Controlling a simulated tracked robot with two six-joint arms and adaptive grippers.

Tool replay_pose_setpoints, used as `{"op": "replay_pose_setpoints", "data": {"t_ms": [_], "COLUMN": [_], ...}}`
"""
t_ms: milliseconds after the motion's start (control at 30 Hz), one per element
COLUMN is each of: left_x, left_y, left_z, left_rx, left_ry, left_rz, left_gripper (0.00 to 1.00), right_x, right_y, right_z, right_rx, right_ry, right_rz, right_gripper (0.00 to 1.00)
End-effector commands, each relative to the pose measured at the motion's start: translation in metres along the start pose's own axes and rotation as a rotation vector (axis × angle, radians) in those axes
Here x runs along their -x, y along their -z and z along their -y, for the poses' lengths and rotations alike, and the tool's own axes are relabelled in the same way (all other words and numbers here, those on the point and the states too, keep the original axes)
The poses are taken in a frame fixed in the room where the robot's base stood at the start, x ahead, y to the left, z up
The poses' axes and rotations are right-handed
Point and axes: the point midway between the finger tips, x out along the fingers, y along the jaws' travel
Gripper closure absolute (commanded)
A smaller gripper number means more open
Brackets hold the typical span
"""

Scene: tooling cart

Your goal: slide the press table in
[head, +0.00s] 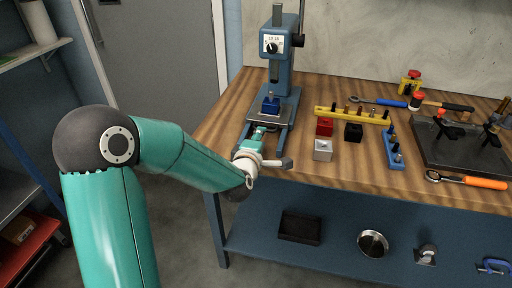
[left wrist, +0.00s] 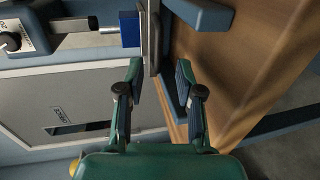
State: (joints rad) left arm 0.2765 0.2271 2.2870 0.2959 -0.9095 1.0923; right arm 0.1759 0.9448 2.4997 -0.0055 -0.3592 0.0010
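The blue press (head: 280,65) stands at the left end of the wooden bench. Its press table (head: 286,106) is a grey plate low on the press, with a blue block (head: 271,104) on it. My left gripper (head: 265,130) is at the front of the press table, over the press base. In the left wrist view the left gripper (left wrist: 158,68) is open, with the edge of the press table (left wrist: 154,50) between its fingertips; I see a gap on both sides. The blue block (left wrist: 129,29) shows beside the plate. My right gripper is not in view.
A dark fixture plate (head: 450,152) and an orange-handled ratchet (head: 467,181) lie farther right. A grey door (head: 155,55) stands behind left.

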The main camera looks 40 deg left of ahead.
Motion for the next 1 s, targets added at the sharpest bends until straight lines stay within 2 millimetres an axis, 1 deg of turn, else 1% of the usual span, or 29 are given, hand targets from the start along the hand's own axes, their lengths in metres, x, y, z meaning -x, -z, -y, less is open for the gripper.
{"op": "replay_pose_setpoints", "data": {"t_ms": [33,100,200,300,433,667,700,767,800,867,900,967,1000], "left_x": [0.011,0.024,0.039,0.049,0.054,0.054,0.054,0.054,0.052,0.05,0.048,0.044,0.043], "left_y": [0.0,0.0,0.0,0.0,0.0,0.0,0.0,-0.003,-0.009,-0.023,-0.038,-0.067,-0.09], "left_z": [-0.001,0.0,0.0,0.001,0.001,0.001,0.001,0.0,-0.002,-0.005,-0.008,-0.013,-0.015], "left_rx": [0.0,0.0,0.0,0.001,0.0,0.0,0.0,-0.001,-0.002,-0.007,-0.012,-0.024,-0.038], "left_ry": [-0.001,0.0,-0.001,0.001,0.001,0.001,0.001,0.002,0.003,0.007,0.013,0.025,0.037], "left_rz": [0.001,0.001,0.001,0.0,0.0,0.0,0.0,0.007,0.017,0.046,0.076,0.133,0.179], "left_gripper": [0.64,0.64,0.64,0.64,0.64,0.64,0.71,0.81,0.87,0.97,1.0,1.0,1.0], "right_x": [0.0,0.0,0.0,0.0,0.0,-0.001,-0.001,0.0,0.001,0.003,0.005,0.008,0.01], "right_y": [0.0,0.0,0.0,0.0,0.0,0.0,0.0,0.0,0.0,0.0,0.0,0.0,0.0], "right_z": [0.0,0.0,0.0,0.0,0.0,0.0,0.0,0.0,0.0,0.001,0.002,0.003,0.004], "right_rx": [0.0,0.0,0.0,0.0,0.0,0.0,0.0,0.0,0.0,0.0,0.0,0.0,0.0], "right_ry": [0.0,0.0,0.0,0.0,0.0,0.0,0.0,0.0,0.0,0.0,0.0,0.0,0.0], "right_rz": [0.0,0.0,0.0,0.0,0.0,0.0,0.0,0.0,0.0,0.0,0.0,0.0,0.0], "right_gripper": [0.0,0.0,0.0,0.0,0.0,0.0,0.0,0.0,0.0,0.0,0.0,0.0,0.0]}}
